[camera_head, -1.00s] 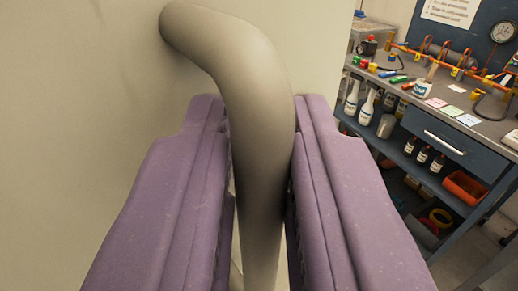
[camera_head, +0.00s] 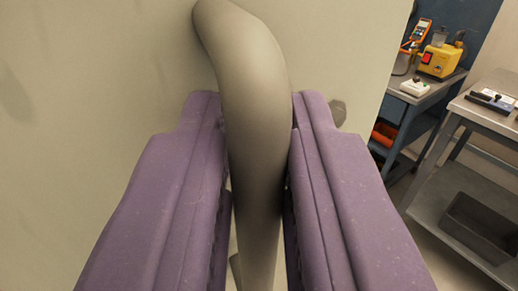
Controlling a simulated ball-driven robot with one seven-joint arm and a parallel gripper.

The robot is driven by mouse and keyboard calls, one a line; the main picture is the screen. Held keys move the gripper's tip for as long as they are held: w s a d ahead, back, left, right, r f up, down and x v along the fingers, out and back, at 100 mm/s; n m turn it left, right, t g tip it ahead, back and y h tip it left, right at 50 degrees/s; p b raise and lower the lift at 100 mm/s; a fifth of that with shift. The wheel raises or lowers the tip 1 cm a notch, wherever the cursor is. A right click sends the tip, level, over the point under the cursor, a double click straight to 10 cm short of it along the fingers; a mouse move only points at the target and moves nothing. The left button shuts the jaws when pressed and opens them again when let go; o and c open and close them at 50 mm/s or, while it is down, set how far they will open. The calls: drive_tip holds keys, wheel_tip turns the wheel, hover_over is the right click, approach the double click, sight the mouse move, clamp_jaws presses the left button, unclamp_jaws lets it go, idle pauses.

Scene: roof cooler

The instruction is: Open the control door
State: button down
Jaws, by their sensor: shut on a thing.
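The control door (camera_head: 100,80) is a large pale beige panel that fills the left and middle of the view. Its handle (camera_head: 252,85) is a thick, bent beige bar that joins the panel near the top. My gripper (camera_head: 257,170) has two purple padded fingers, one on each side of the bar, and is shut on the handle. The lower end of the handle is partly hidden between the fingers.
The door's right edge (camera_head: 396,70) shows, with the room beyond it. A workbench (camera_head: 440,95) with a yellow device (camera_head: 440,60) stands at the right. A second grey table (camera_head: 490,110) has a grey bin (camera_head: 478,228) on its lower shelf. Open floor lies between door and tables.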

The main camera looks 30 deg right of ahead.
idle(0.3)
drive_tip(key=c, duration=1.2)
unclamp_jaws()
drive_tip(key=p+v, duration=0.1)
drive_tip(key=v, duration=0.7)
